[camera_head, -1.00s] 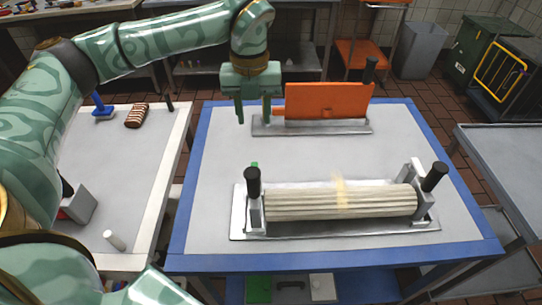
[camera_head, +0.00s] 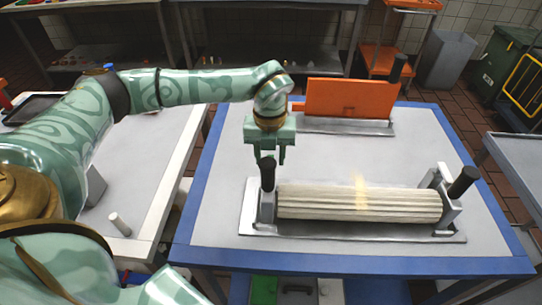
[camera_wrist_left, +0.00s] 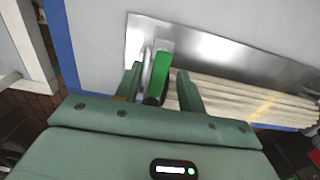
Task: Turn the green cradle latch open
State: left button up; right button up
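The green cradle latch (camera_wrist_left: 156,88) shows in the left wrist view at the left end of the metal cradle, between my two fingers. My left gripper (camera_head: 269,160) is above the cradle's left end in the head view, pointing down, and its fingertips (camera_wrist_left: 159,80) are apart on both sides of the latch. I cannot tell whether they touch it. In the head view the latch is hidden behind the gripper and the black handle (camera_head: 268,174). The cradle (camera_head: 350,233) holds a pale ribbed roll (camera_head: 330,204). My right gripper is in neither view.
An orange panel (camera_head: 350,98) stands on a metal base behind the cradle. A black handle (camera_head: 463,182) rises at the cradle's right end. The blue-edged table (camera_head: 225,180) is clear left of the cradle.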

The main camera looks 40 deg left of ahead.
pick_arm(q)
jog(key=shift+s, duration=0.1)
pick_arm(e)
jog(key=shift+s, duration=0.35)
pick_arm(q)
grip_shut()
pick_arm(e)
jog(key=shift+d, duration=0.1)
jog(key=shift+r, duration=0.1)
